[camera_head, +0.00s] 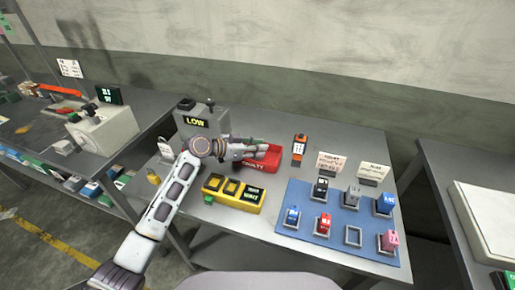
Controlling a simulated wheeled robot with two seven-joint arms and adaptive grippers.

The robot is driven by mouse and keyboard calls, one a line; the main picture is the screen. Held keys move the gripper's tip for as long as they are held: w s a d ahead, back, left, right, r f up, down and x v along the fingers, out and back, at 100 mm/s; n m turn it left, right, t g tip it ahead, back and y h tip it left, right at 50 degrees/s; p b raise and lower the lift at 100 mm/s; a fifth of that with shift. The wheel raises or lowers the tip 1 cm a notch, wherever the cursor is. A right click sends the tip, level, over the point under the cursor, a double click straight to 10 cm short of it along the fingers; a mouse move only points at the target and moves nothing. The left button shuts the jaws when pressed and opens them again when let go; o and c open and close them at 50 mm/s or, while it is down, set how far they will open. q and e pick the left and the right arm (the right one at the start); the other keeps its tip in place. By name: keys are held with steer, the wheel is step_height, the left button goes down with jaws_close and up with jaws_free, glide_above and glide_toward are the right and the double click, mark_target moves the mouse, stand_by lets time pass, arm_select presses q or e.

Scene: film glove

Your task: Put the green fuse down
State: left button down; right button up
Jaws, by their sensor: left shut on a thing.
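My left gripper (264,153) is over the red tray (268,163) behind the yellow box. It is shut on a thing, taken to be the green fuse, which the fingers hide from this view. A small green piece (208,200) shows at the left end of the yellow box; I cannot tell what it is. The blue board (300,241) at the right of the table carries several coloured blocks and an empty square frame (352,236) in its front row. My right gripper is not in view.
The yellow box (232,192) with dark windows stands left of the board. A grey device reading LOW (196,123), an orange handheld device (299,149) and two white cards (330,163) stand behind. Side tables flank this one. Bare tabletop shows between tray and board.

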arm_select(q)
steer(key=shift+f, duration=0.15)
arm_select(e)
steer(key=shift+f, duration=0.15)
arm_select(q)
steer(key=c, duration=1.3)
jaws_free()
steer(key=shift+r, duration=0.2)
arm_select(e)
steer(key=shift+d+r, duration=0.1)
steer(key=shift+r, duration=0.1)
arm_select(q)
steer(key=shift+a, duration=0.15)
steer(key=p+v, duration=0.2)
steer(key=v, duration=0.9)
steer(key=shift+s+a+r, duration=0.15)
steer(key=shift+s+a, duration=0.1)
steer(key=shift+s, duration=0.05)
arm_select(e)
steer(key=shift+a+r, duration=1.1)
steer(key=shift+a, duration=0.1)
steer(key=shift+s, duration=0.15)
